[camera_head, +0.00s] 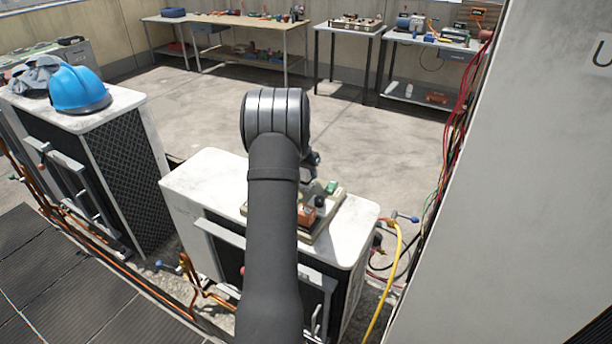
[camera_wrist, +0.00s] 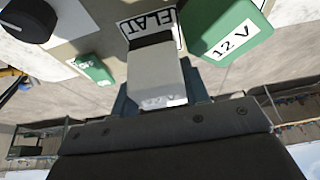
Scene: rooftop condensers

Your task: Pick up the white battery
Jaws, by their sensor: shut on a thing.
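The white battery (camera_wrist: 155,72) shows in the wrist view as a pale grey-white block. It sits between the fingers of my gripper (camera_wrist: 158,92), which is shut on it. A beige panel or tray (camera_wrist: 100,20) with a black-lettered label lies close beyond the battery; I cannot tell whether the two touch. In the head view my arm hides the battery and most of the gripper. The tray (camera_head: 334,220) shows there on top of the middle condenser (camera_head: 205,178).
A green 12 V block (camera_wrist: 228,32), a smaller green block (camera_wrist: 95,70) and a black knob (camera_wrist: 27,18) are close around the battery. An orange block (camera_head: 305,216) is on the tray. A blue helmet (camera_head: 78,90) lies on the left condenser. Benches stand behind.

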